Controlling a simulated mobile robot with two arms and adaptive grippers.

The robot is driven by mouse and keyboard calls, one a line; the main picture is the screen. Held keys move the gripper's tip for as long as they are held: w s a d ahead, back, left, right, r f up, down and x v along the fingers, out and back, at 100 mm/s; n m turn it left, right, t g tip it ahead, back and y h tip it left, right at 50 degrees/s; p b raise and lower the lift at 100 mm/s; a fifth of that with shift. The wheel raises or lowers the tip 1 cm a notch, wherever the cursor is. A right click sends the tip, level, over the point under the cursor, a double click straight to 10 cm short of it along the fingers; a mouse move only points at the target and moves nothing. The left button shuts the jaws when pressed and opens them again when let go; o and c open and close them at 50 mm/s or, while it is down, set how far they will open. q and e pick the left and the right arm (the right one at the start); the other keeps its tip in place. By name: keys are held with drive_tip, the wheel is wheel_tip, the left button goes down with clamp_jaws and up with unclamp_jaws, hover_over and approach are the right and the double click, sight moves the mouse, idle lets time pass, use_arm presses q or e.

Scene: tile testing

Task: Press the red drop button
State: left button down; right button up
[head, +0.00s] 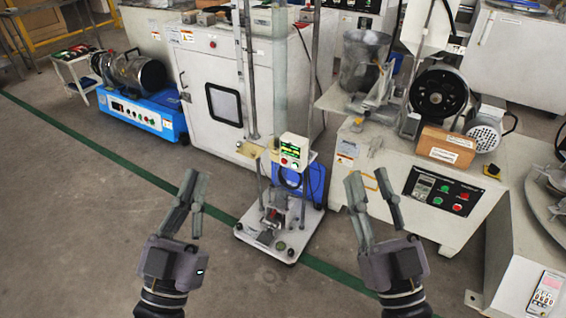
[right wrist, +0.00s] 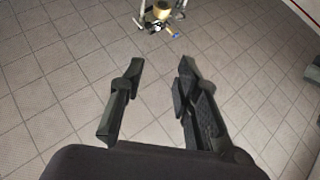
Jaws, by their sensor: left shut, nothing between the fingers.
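A small white control box (head: 293,152) with a green lit display is mounted on the upright drop-test stand in the middle of the head view. A small red button (head: 284,160) seems to sit on its face under the display, but it is too small to make out well. My left gripper (head: 196,180) is shut and empty, to the left of the box and apart from it. My right gripper (head: 368,180) is open and empty, to the right of the box and apart from it. The right gripper's two spread fingers also show in the right wrist view (right wrist: 160,72).
The stand's white base (head: 254,238) rests on the floor between my grippers. A machine with a black panel (head: 440,190) carrying red and green buttons stands on the right. A white cabinet (head: 212,65) stands behind, with a blue machine (head: 140,115) at left. Open floor lies at front left.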

clamp_jaws()
idle(0.4)
drive_tip(key=shift+r, duration=0.1)
idle(0.8)
